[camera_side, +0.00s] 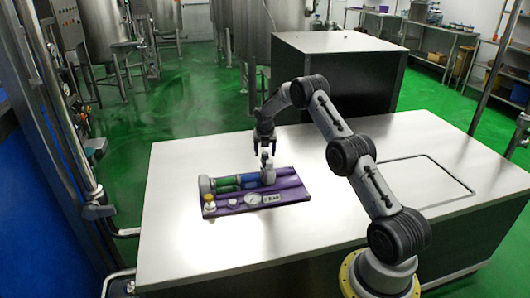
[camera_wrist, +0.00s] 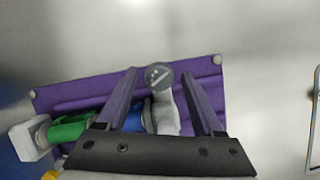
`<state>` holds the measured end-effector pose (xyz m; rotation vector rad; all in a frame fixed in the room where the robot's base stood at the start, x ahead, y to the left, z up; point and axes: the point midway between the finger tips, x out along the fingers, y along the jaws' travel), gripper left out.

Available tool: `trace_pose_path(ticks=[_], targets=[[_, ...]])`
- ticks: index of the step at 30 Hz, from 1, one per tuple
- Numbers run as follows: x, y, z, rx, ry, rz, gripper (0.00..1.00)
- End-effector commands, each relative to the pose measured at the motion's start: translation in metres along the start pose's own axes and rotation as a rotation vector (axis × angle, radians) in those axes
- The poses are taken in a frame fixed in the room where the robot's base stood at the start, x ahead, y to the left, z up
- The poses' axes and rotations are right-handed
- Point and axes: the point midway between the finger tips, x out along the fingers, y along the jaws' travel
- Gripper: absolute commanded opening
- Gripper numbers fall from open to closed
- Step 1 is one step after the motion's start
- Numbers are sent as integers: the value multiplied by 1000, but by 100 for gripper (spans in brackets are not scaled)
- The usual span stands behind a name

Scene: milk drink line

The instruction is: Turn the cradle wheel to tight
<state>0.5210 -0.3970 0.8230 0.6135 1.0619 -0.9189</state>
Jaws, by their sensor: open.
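A purple board (camera_side: 295,194) on the table carries a cradle with a green cylinder (camera_side: 226,183) and a blue cylinder (camera_side: 249,180) lying end to end. A light grey upright part (camera_side: 267,176) stands at the cradle's right end. In the wrist view it is topped by a round dark grey disc with light marks (camera_wrist: 158,76), which looks like the cradle wheel. My gripper (camera_side: 266,150) is directly above this part, pointing down. In the wrist view its open fingers (camera_wrist: 162,72) lie on either side of the disc. Contact and the disc's setting cannot be told.
A round white gauge (camera_side: 252,198), a small white knob (camera_side: 232,204), a yellow-topped fitting (camera_side: 209,201) and a label (camera_side: 272,198) are along the board's front. The white table (camera_side: 180,240) is otherwise clear around the board. A dark cabinet (camera_side: 340,75) stands behind.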

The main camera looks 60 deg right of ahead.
Motion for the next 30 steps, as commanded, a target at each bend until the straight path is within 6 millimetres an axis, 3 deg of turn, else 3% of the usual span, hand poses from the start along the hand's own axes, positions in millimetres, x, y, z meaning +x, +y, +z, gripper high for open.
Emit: trace_pose_path(ticks=[4, 15, 30], targets=[[0, 0, 0, 0, 0, 0, 67], [0, 0, 0, 0, 1, 0, 0], [0, 2, -1, 75, 2, -32, 0]])
